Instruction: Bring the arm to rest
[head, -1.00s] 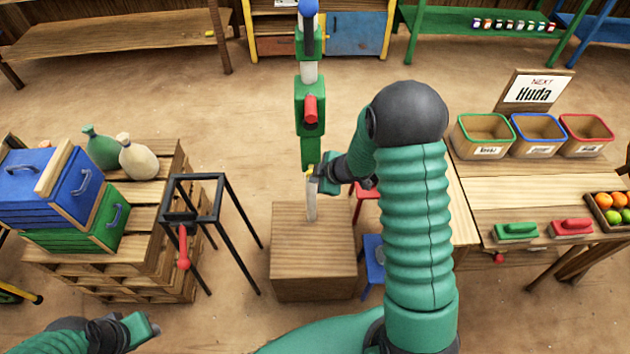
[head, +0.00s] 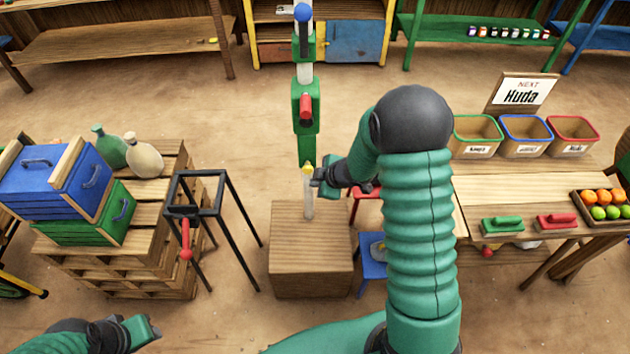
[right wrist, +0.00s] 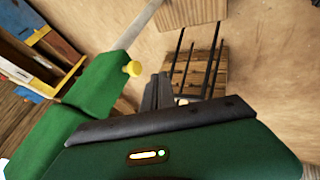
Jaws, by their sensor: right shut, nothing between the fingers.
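A jointed green device (head: 305,107) stands upright above a wooden block (head: 311,262). It has a blue ball (head: 303,13) on top, a red knob (head: 305,106) and a yellow knob (head: 308,169) low down. A pale rod (head: 308,200) runs from its lower end to the block. In the right wrist view the yellow knob (right wrist: 133,69) sits beside the fingers. My right gripper (head: 318,181) is shut and empty, close to the right of the yellow knob; I cannot tell if they touch. My left gripper (head: 150,330) is low at the left, its fingers unclear.
A black frame (head: 195,208) with a red-ended handle (head: 185,240) stands left of the block, by pallets with crates (head: 60,185). At right, a table (head: 520,190) carries bins, a sign and fruit. A blue stool (head: 373,260) is behind my right arm.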

